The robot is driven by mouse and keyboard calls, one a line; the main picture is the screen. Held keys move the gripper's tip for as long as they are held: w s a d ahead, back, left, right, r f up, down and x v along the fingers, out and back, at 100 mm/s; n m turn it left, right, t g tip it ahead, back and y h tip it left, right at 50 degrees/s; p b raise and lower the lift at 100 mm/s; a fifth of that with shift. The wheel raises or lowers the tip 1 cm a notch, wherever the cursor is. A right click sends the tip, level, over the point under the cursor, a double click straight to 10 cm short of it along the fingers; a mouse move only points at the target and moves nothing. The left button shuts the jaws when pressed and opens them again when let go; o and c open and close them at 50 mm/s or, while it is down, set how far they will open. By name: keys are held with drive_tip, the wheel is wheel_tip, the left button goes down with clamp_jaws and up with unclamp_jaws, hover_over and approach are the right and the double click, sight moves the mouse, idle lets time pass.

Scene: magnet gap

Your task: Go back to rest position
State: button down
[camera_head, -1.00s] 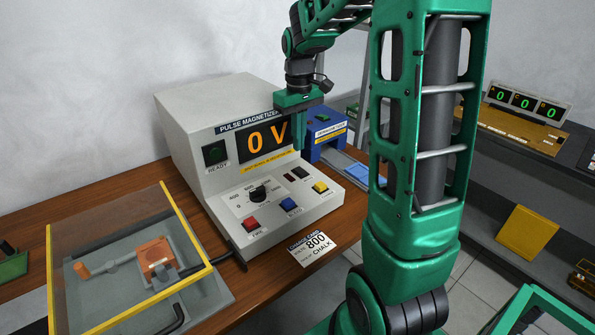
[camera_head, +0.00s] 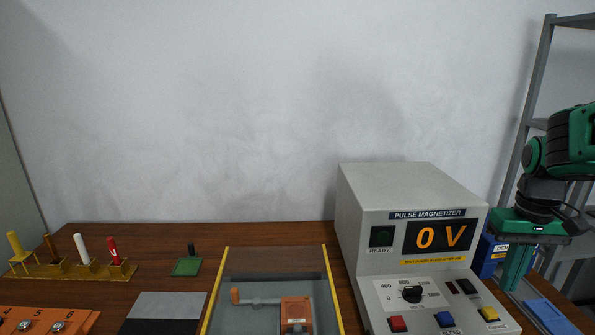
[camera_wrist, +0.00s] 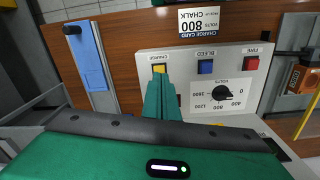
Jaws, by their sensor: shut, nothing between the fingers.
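The magnetizer display (camera_head: 436,236) reads 0 V, and the ready lamp (camera_head: 381,236) is dark. The blue bleed button (camera_wrist: 206,67) and the red fire button (camera_wrist: 251,63) also show.
A clear-lidded, yellow-edged fixture (camera_head: 334,290) stands left of the magnetizer. A yellow rack of coloured sticks (camera_head: 75,270), an orange numbered tray (camera_head: 40,319) and a green pad (camera_head: 186,267) are further left. A blue unit (camera_head: 486,255) stands behind my gripper. The charge card (camera_wrist: 199,24) lies on the table.

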drive_tip(key=s+a+f+m, duration=0.1)
drive_tip(key=s+m, duration=0.1)
drive_tip(key=s, duration=0.6)
drive_tip(key=s+a+f+m, duration=0.1)
drive_tip(key=s+f+m, duration=0.1)
drive_tip(key=s, duration=0.7)
drive_tip(key=shift+a, duration=0.4)
